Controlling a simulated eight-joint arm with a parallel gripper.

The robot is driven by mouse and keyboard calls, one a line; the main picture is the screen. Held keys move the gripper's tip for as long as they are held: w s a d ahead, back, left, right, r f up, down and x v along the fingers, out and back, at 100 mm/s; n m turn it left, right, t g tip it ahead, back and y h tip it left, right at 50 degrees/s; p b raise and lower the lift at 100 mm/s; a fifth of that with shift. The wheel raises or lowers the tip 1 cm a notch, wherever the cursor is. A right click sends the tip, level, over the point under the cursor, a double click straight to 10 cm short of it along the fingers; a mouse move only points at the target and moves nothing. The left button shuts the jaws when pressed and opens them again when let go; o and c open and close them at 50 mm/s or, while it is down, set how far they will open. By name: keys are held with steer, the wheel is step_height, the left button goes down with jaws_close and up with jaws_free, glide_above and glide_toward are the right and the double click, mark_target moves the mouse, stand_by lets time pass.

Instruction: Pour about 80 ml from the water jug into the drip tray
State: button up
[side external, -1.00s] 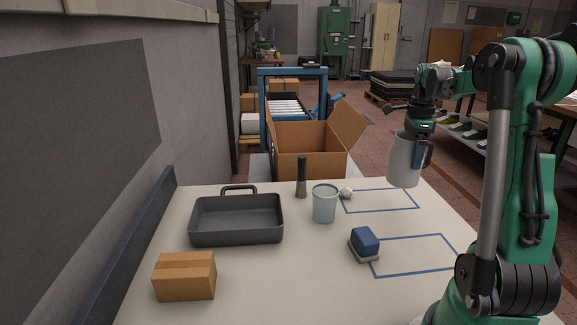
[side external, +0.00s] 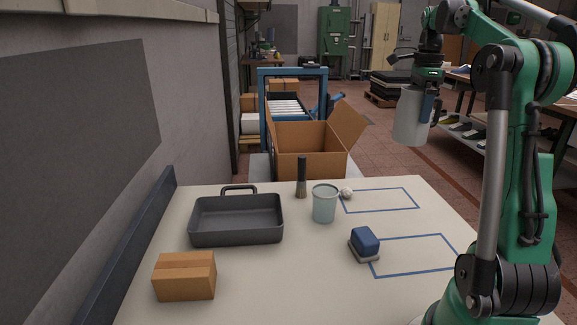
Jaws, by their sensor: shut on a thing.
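The water jug (side external: 409,118) is a pale grey, nearly upright vessel held in the air at the right, well above the table. My gripper (side external: 428,102) is shut on the jug at its right side, where the handle is. The water inside the jug cannot be seen. The drip tray (side external: 236,238) is a dark grey rectangular pan with a raised handle at its back, on the left part of the table. It looks empty. The jug is far to the right of the tray and higher.
On the table (side external: 290,290) stand a pale blue-green cup (side external: 324,206), a dark-handled brush (side external: 301,180), a small white lump (side external: 346,193), a blue block-shaped brush (side external: 365,241) and a small cardboard box (side external: 185,276). An open carton (side external: 302,150) stands behind. A wall (side external: 80,150) borders the left.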

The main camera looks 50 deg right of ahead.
steer(key=w+a+f, duration=0.3)
steer(key=w+a, duration=0.5)
steer(key=w, duration=0.2)
steer(key=w+a+f, duration=0.2)
steer(key=w+a, duration=0.5)
steer(key=w, duration=0.3)
steer(key=w+a+f, duration=0.2)
steer(key=a, duration=0.6)
steer(key=w+a+f, duration=0.2)
steer(key=a, duration=0.7)
steer(key=w+a+f, duration=0.2)
steer(key=a+f, duration=0.1)
steer(key=a, duration=0.5)
steer(key=shift+w+a, duration=0.15)
steer(key=shift+a, duration=0.2)
steer(key=shift+d, duration=0.15)
steer(key=d+y, duration=0.1)
steer(key=y, duration=0.3)
steer(key=d+y, duration=0.2)
steer(key=y, duration=0.2)
steer(key=d+f+y, duration=0.1)
steer(key=d+y, duration=0.1)
steer(key=y, duration=0.2)
steer(key=shift+s+d+t+y, duration=0.15)
steer(key=shift+s+t+y, duration=0.05)
steer(key=shift+t+y, duration=0.2)
